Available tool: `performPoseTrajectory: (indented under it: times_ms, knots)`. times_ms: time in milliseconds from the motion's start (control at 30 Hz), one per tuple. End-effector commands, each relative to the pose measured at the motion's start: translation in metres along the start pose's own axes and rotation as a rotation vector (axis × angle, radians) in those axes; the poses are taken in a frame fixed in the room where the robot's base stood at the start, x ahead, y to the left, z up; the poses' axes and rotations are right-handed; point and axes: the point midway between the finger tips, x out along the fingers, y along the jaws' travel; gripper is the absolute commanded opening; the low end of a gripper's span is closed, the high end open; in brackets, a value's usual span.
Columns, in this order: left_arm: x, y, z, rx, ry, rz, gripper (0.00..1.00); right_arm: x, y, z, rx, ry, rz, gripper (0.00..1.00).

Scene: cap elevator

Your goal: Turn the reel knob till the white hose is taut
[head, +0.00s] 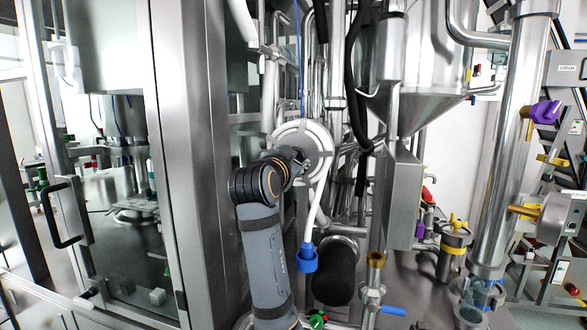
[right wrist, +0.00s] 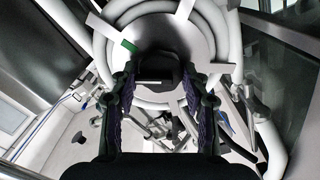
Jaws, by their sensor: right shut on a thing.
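The white hose reel (head: 318,135) is mounted among the pipes in the middle of the head view. The white hose (head: 317,210) leaves the reel's right side and runs down, slightly bowed, to a blue end piece (head: 308,259). My right gripper (head: 303,160) is at the reel's centre, with its arm rising from below. In the right wrist view, my right gripper (right wrist: 160,78) is shut on the dark reel knob (right wrist: 158,65), one finger on each side. The reel (right wrist: 105,48) with its coiled hose fills the top behind it. My left gripper is out of view.
A steel cabinet with a glass door and black handle (head: 62,212) stands at the left. Vertical pipes and a black hose (head: 354,80) crowd close to the reel's right. A black cylinder (head: 335,283) is below. Valves with purple (head: 541,110) and yellow handles are farther right.

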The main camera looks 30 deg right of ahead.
Motion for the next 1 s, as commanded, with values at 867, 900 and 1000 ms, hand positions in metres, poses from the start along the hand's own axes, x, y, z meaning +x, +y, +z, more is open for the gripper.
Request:
performPoseTrajectory:
  times_ms: [867, 900, 1000]
  knots:
    - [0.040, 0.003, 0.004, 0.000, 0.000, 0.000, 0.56, 0.000, 0.001, 0.000, 0.588, 0.001, -0.001, 0.15]
    - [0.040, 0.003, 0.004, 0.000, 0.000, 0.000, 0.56, 0.000, 0.000, 0.000, 0.596, 0.001, -0.001, 0.15]
    - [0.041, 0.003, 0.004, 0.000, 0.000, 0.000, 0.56, 0.000, 0.000, -0.001, 0.610, 0.002, -0.001, 0.15]
